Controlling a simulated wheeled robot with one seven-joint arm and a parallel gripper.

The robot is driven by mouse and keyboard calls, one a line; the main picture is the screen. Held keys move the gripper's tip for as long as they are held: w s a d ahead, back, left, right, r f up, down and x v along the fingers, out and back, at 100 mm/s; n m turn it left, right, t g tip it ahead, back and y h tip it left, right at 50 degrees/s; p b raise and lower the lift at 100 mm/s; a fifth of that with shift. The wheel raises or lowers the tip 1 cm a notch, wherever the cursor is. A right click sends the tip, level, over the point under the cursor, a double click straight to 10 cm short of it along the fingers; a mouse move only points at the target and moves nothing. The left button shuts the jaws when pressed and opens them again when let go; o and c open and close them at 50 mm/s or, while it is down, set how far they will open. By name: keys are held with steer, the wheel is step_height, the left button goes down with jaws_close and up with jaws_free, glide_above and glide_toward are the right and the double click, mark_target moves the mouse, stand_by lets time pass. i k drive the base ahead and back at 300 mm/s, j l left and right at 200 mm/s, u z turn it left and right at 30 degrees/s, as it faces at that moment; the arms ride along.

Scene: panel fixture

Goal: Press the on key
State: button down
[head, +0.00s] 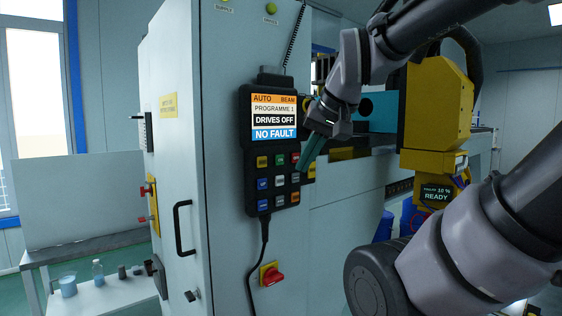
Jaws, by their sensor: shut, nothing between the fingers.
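A dark hand-held control pendant (246,175) hangs on the front of a pale cabinet. Its lit screen (274,117) reads AUTO, BEAM, PROGRAMME 1, DRIVES OFF and NO FAULT. Below it is a keypad of small coloured keys. A green key (280,160) sits in the middle of the top row, with a yellow one left and a red one (295,158) right. The key labels are too small to read, so I cannot tell which is the on key. My gripper (301,170) is shut and empty, its teal fingers pointing down-left at the keypad's right edge. Contact cannot be told.
The cabinet has a black handle (179,228) and a red rotary switch (271,275) below the pendant. A yellow machine (437,110) with a READY display stands to the right. A low table (105,296) with bottles is at lower left. A coiled cable hangs above the pendant.

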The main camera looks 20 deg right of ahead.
mark_target(280, 160)
steer(key=k+l, duration=0.1)
steer(key=l, duration=0.7)
steer(key=k+l+u, duration=0.1)
steer(key=l, duration=0.25)
steer(key=k+l, duration=0.15)
steer(key=l, duration=0.25)
